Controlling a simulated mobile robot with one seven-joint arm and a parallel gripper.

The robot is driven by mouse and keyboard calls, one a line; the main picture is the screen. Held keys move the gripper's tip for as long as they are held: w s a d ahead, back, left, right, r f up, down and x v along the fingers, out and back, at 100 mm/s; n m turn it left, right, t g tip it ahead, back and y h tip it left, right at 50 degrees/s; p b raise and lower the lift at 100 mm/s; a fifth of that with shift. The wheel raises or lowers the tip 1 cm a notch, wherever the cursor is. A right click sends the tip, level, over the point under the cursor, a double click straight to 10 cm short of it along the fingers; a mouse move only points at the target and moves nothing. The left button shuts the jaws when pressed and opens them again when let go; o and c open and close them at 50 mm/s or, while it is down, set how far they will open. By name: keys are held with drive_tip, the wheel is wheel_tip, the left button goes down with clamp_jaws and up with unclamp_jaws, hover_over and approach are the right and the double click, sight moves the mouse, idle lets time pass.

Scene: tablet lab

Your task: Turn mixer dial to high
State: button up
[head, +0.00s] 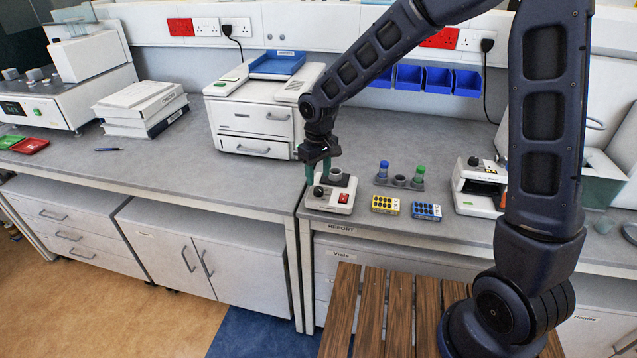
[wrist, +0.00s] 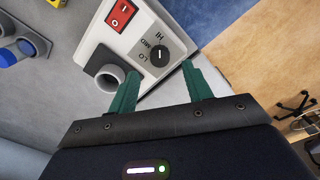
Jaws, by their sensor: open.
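The mixer (head: 331,201) is a small white unit on the right-hand bench, with a grey cup (head: 337,175) on top. Its round black dial (wrist: 159,54) shows in the wrist view, with HI and LO printed beside it. A short white mark is on the dial; I cannot tell for certain which setting it points to. A red switch (wrist: 121,15) is on the same panel. My gripper (wrist: 160,68) is open, its green fingers on either side of the dial's near edge. Contact cannot be told. In the head view my gripper (head: 318,170) points down over the mixer's left part.
A rack (head: 399,181) with a blue-capped and a green-capped vial stands right of the mixer. Yellow (head: 386,204) and blue (head: 427,211) boxes lie in front of it. A white printer-like machine (head: 265,115) stands behind left.

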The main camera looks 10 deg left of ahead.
sight(319, 189)
wheel_tip(319, 189, up, 6)
drive_tip(key=shift+f, duration=0.1)
idle(0.4)
